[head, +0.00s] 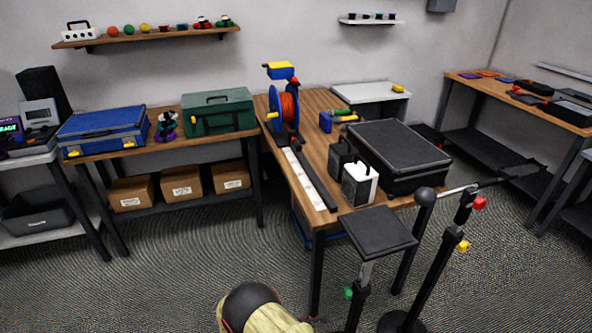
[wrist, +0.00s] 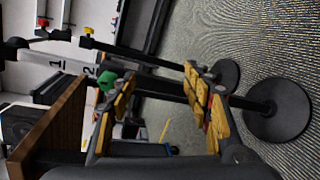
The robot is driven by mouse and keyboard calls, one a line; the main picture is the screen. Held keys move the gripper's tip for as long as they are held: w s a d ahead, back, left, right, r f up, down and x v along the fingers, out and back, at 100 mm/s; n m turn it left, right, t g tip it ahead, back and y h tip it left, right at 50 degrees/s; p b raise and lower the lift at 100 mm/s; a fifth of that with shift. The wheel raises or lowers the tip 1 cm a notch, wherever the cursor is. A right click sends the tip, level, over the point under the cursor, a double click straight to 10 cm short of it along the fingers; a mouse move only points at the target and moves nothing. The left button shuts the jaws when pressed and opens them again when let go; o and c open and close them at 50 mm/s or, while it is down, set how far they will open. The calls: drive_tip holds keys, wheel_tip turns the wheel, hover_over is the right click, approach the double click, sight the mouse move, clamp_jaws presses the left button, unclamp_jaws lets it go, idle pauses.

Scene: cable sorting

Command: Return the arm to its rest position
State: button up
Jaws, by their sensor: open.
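My gripper (wrist: 158,90) shows in the wrist view with its two yellow-padded fingers spread apart. Nothing is held between them. Stand poles and patterned floor show beyond the fingers, and the wrist picture is turned sideways. In the head view, a tan and black part of my arm (head: 255,307) shows at the bottom edge, in front of the wooden table. My gripper itself does not show clearly in the head view.
The wooden table (head: 313,186) holds a cable reel (head: 285,108), a black case (head: 392,150) and small boxes. A side bench carries a blue case (head: 103,128). Floor at lower left is clear.

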drive_tip(key=s+d+r+g+y+p, duration=0.15)
drive_tip(key=s+r+y, duration=0.25)
drive_tip(key=r, duration=0.4)
drive_tip(key=s+a+r+g+y, duration=0.1)
drive_tip(key=s+r+g+y, duration=0.15)
drive_tip(key=r, duration=0.55)
drive_tip(key=s+d+r+g+y+p, duration=0.1)
drive_tip(key=s+r+y, duration=0.35)
drive_tip(key=r, duration=0.35)
drive_tip(key=s+d+r+m+t+y+p, duration=0.1)
drive_tip(key=s+d+r+m+t, duration=0.1)
drive_tip(key=r, duration=0.7)
drive_tip(key=s+d+r+m+t+y+p, duration=0.2)
drive_tip(key=d+r, duration=0.3)
drive_tip(key=r, duration=0.5)
drive_tip(key=s+d+r+m+t+y+p, duration=0.1)
drive_tip(key=s+d+r+m+t, duration=0.1)
drive_tip(key=r, duration=0.7)
drive_tip(key=s+d+t, duration=0.1)
drive_tip(key=s, duration=0.1)
drive_tip(key=shift+s+d+r+m+t+y+p, duration=0.15)
drive_tip(key=shift+s+d+m+t+y+p, duration=0.15)
